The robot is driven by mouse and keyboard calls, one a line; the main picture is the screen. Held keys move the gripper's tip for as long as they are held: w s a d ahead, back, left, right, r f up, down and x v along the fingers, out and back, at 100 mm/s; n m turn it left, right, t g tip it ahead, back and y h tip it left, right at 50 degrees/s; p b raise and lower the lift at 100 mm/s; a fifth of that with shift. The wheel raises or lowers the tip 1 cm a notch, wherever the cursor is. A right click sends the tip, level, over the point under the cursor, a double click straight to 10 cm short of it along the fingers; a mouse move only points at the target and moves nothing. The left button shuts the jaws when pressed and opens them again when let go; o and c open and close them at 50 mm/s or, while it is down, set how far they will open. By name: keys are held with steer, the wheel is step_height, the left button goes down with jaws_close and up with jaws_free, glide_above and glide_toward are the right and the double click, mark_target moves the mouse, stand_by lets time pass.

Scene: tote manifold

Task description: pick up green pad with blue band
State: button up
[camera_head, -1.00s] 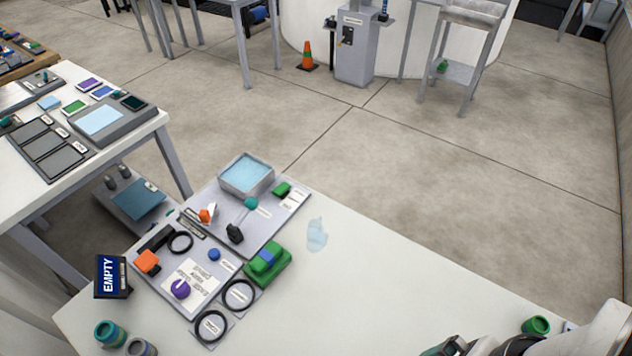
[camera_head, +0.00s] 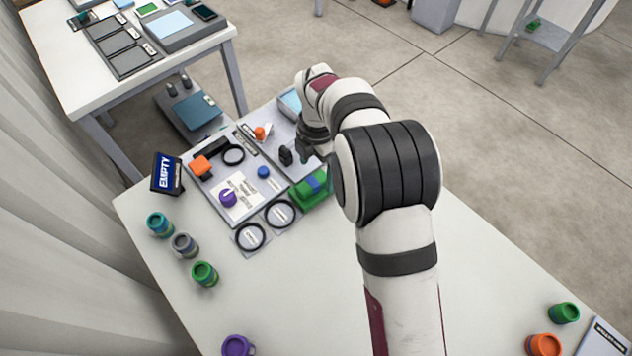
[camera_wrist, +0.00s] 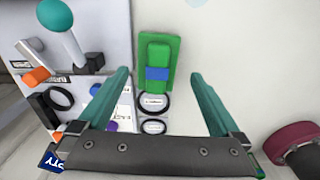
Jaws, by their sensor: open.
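The green pad with a blue band (camera_head: 312,188) lies at the right edge of the grey panel on the white table, partly covered by my arm in the head view. In the wrist view, the pad (camera_wrist: 158,50) shows whole, a raised green block on a wider green base, with the blue band across the block. My gripper (camera_wrist: 161,74) is open and empty, its two teal fingers spread wide on either side of the pad in the picture. The fingers look apart from the pad; the height between them is hard to tell.
Two black rings (camera_head: 281,213) lie close to the pad. A teal-knobbed lever (camera_wrist: 57,22) stands up nearby. A blue button (camera_head: 263,172), purple knob (camera_head: 228,197) and orange block (camera_head: 201,166) are on the panel. The table's middle (camera_head: 300,290) is clear.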

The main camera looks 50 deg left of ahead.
mark_target(314, 180)
steer(key=f, duration=0.6)
steer(key=shift+s+a, duration=0.2)
steer(key=shift+s, duration=0.1)
steer(key=c, duration=1.2)
steer(key=shift+r, duration=0.15)
steer(key=shift+r, duration=0.3)
steer(key=r, duration=0.2)
steer(key=d+r, duration=0.1)
steer(key=r, duration=0.1)
steer(key=shift+w, duration=0.4)
steer(key=w+d+r, duration=0.1)
steer(key=d+r, duration=0.1)
steer(key=d, duration=0.1)
steer(key=w+d+r, duration=0.2)
steer(key=d, duration=0.1)
steer(key=w+d+r, duration=0.2)
steer(key=d, duration=0.1)
steer(key=shift+d+r, duration=0.1)
